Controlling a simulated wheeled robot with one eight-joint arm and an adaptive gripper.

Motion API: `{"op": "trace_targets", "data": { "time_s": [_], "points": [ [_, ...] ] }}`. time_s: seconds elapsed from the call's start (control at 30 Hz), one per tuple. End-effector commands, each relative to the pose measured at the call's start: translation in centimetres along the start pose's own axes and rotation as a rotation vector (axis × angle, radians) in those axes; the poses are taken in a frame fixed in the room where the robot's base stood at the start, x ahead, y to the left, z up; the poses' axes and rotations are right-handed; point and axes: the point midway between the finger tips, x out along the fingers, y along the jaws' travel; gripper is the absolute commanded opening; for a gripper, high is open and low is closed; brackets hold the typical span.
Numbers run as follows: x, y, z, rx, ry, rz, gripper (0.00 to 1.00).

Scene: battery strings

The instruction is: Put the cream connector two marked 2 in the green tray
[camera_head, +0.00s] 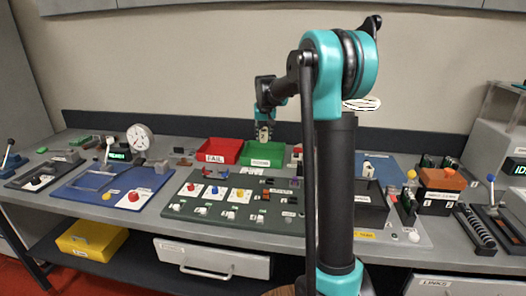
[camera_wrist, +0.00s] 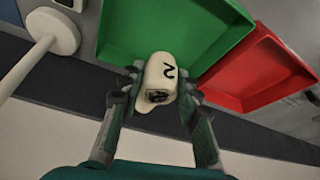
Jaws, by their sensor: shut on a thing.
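The cream connector marked 2 (camera_wrist: 161,77) is between my gripper's fingertips in the wrist view, with the dark 2 on its upper face. My gripper (camera_wrist: 157,90) is shut on it. In the head view my gripper (camera_head: 264,124) holds the cream connector (camera_head: 264,134) in the air, in front of or above the green tray. The green tray (camera_head: 262,161) stands at the back of the bench. In the wrist view the green tray (camera_wrist: 180,48) lies just beyond the connector and looks empty. I cannot tell the exact height of the connector over the tray.
A red tray labelled FAIL (camera_head: 215,157) stands left of the green tray; the red tray (camera_wrist: 262,72) is to the right in the wrist view. A dark green board (camera_head: 225,222) with coloured buttons lies in front. A round gauge (camera_head: 140,137) stands farther left.

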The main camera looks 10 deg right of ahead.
Motion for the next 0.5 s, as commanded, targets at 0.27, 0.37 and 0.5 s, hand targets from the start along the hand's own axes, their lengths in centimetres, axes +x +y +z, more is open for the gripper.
{"op": "trace_targets", "data": {
  "time_s": [0.27, 0.37, 0.5],
  "points": [
    [3.6, 0.0, 1.4, 0.000, 0.000, 0.000, 0.00],
    [4.0, 0.0, 1.6, 0.000, 0.000, 0.000, 0.00],
    [5.4, 0.0, 2.2, 0.000, 0.000, 0.000, 0.00]
  ]
}}
